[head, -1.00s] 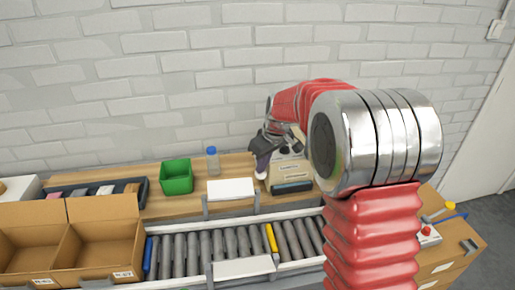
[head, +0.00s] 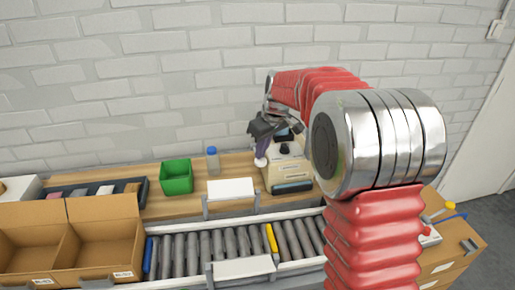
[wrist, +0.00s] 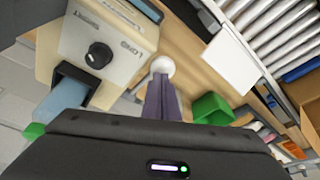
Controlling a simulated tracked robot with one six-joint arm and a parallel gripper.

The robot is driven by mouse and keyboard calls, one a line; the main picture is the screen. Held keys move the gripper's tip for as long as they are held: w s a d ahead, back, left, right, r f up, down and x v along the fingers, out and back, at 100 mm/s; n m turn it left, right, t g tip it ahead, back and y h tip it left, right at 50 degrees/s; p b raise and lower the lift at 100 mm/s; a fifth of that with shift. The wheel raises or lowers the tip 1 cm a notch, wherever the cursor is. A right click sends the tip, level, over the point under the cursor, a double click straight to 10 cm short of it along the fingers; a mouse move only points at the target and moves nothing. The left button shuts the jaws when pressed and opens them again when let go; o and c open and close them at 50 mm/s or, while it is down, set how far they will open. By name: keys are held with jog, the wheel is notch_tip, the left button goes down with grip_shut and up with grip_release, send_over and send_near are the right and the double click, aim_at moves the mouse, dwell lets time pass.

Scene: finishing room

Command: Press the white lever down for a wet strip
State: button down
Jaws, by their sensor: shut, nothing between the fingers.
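The tape machine (head: 279,178) is a beige box on the wooden bench, with a black dial (wrist: 98,55) and a dark teal bar on its front. The lever's white round knob (head: 260,162) is at the machine's left side, and it also shows in the wrist view (wrist: 162,66). My gripper (head: 261,153) is shut and empty, its grey-purple fingers pointing down over the knob. In the wrist view my fingertips (wrist: 162,79) overlap the knob's edge; I cannot tell if they touch. The lever's arm is mostly hidden. I can make out no strip.
A green bin (head: 176,176), a blue-capped bottle (head: 212,160) and a white pad (head: 231,188) stand left of the machine. A roller conveyor (head: 190,251) runs in front, with open cardboard boxes (head: 104,247) at left. A brick wall is behind.

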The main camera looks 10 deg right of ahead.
jog(key=shift+w+r, duration=0.3)
jog(key=shift+r, duration=0.75)
jog(key=shift+w+r, duration=0.25)
jog(key=shift+r, duration=0.8)
notch_tip(320, 180, up, 5)
dwell(0.5)
